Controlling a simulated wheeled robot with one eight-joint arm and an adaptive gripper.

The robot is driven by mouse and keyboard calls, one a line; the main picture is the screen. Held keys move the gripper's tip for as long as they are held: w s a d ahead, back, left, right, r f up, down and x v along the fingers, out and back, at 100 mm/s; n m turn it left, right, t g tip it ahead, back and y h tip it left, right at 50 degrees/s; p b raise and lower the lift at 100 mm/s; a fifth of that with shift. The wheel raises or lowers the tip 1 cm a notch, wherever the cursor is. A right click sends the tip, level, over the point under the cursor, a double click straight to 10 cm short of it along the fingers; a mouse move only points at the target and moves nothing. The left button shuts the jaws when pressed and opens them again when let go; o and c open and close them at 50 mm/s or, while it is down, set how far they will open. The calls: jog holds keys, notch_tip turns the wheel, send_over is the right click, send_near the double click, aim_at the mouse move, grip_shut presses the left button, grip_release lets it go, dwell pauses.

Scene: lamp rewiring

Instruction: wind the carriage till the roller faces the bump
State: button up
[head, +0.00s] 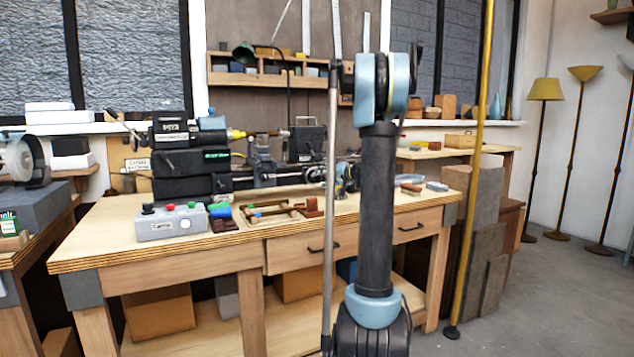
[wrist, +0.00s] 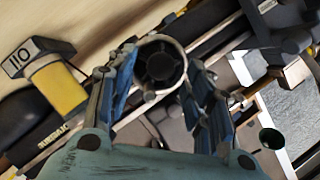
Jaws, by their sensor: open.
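The lathe (head: 190,160) stands on the workbench, its black headstock at the left and its bed running right. A yellow-ended piece (head: 237,134) sticks out from the headstock. What seems to be the carriage (head: 262,168) sits on the bed right of the headstock. I cannot make out the roller or the bump. My gripper (head: 347,176) is at the right part of the lathe, partly hidden by my arm. In the wrist view my gripper (wrist: 165,82) is open, its blue fingers either side of a round, metal-rimmed wheel (wrist: 183,62). I cannot tell whether they touch it.
A grey control box (head: 170,223) with coloured buttons stands at the bench's front left. A wooden frame (head: 268,213) and small blocks lie right of it. Low items (head: 411,189) lie near the right end. A yellow pole (head: 474,170) stands right of my arm.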

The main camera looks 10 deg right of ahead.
aim_at(317, 178)
jog(key=shift+x, duration=1.2)
jog(key=shift+c, duration=0.2)
jog(key=c, duration=1)
jog(key=shift+n+h, duration=0.6)
jog(key=shift+n, duration=0.3)
jog(key=o, duration=1)
jog(key=shift+o, duration=0.2)
